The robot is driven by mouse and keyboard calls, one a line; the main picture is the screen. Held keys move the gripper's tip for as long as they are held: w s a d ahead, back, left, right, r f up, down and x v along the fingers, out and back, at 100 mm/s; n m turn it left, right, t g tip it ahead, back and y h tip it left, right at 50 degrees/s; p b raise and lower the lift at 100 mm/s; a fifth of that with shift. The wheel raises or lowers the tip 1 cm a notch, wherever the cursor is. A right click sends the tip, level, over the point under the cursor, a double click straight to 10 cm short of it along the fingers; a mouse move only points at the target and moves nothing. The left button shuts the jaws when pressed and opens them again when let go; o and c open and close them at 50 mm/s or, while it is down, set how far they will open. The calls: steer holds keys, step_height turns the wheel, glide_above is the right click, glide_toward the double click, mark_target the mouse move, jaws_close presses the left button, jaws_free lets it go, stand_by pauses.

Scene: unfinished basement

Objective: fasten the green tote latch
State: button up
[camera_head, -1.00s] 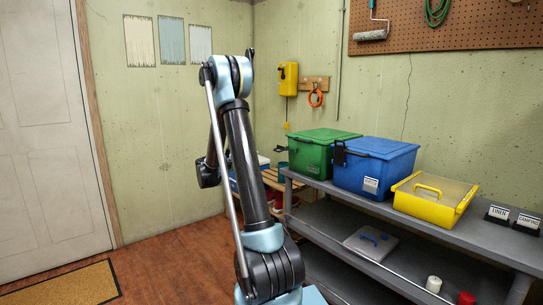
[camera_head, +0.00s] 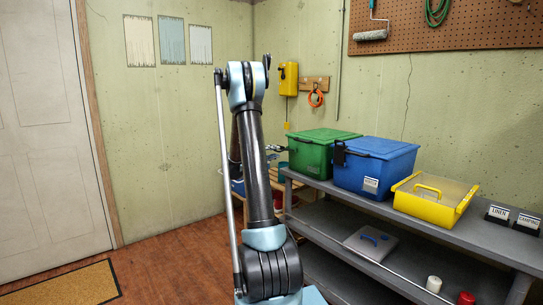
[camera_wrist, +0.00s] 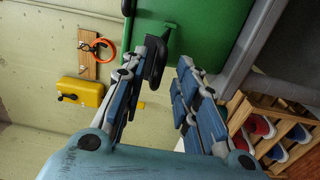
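The green tote (camera_head: 322,155) stands at the far end of the grey workbench (camera_head: 350,193), lid on. In the wrist view the green tote (camera_wrist: 212,38) fills the top. Its black latch (camera_wrist: 157,62) sticks out from the tote's side toward my camera. My gripper (camera_wrist: 166,54) is open, its fingers to the left and right of this picture. The latch lies close beside the left finger, toward the gap; I cannot tell if they touch. In the head view my gripper (camera_head: 274,150) is at the tote's left side, partly behind my arm, and the latch is hard to make out.
A blue tote (camera_head: 378,168) with a black latch (camera_head: 340,152) stands right beside the green one. A yellow box (camera_head: 430,200) is farther right. A wooden rack with shoes (camera_wrist: 275,130) is near the gripper. A yellow wall box (camera_head: 288,78) hangs behind.

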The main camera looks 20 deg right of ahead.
jaws_close()
steer(key=shift+a, duration=0.1)
